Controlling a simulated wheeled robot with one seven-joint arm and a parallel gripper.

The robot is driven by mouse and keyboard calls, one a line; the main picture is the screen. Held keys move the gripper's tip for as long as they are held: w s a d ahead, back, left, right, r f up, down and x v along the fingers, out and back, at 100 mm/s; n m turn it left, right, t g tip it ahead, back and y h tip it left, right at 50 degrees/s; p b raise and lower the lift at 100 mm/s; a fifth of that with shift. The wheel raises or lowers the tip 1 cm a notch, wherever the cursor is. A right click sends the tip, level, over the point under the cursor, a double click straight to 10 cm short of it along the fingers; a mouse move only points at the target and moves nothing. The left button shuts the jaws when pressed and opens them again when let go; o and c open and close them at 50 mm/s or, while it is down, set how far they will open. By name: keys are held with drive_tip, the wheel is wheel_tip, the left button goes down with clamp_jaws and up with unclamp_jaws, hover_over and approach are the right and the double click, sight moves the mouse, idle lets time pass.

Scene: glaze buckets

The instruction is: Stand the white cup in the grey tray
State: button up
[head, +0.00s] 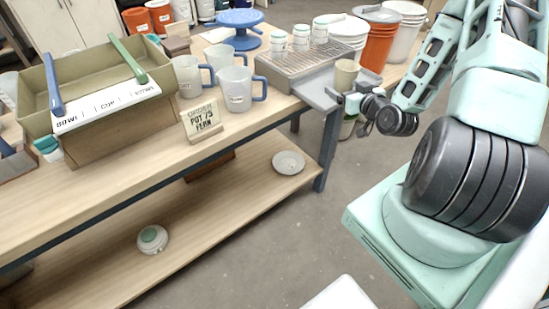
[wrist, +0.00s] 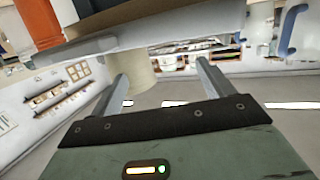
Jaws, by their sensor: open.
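A plain cream-white cup (head: 345,75) stands upright at the right end of the grey tray (head: 318,92), beside the slotted rack. My gripper (head: 341,98) is open, just in front of the cup at the table's right end. In the wrist view the gripper (wrist: 163,92) has its two fingers spread apart.
The slotted metal rack (head: 290,60) holds several small white jars. Frosted mugs with blue handles (head: 237,90) and an order card (head: 201,120) stand to its left. A large tan bin (head: 110,120) fills the left. Orange buckets (head: 377,45) and white buckets (head: 403,35) stand behind.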

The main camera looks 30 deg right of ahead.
drive_tip(key=w+a+r+n+g+y, duration=0.1)
drive_tip(key=w+a+n+g+y, duration=0.15)
drive_tip(key=a, duration=0.55)
drive_tip(key=w+a+n+g+y, duration=0.2)
drive_tip(key=w+a+y, duration=0.1)
drive_tip(key=a, duration=0.5)
drive_tip(key=s+a+r+n+g, duration=0.1)
drive_tip(key=s+a+r+g, duration=0.1)
drive_tip(key=a, duration=0.5)
drive_tip(key=s+a+r+n+g, duration=0.1)
drive_tip(key=s+a+g, duration=0.15)
drive_tip(key=a, duration=0.45)
drive_tip(key=s+a+r+n+g, duration=0.1)
drive_tip(key=s+a+r+g, duration=0.1)
drive_tip(key=s+a, duration=0.2)
drive_tip(key=s+a+r+n+g+h, duration=0.1)
drive_tip(key=s+a+r+g, duration=0.1)
drive_tip(key=s, duration=0.9)
drive_tip(key=s+a+r+n+g, duration=0.1)
drive_tip(key=s+a+r+g, duration=0.1)
drive_tip(key=s+a+r, duration=0.2)
drive_tip(key=s+a, duration=0.2)
drive_tip(key=s, duration=0.2)
drive_tip(key=shift+s+a+g, duration=0.25)
drive_tip(key=shift+a+g, duration=0.05)
drive_tip(key=shift+h, duration=0.25)
wheel_tip(320, 180, up, 4)
drive_tip(key=p, duration=0.3)
drive_tip(key=shift+f+p, duration=0.1)
drive_tip(key=shift+p, duration=0.2)
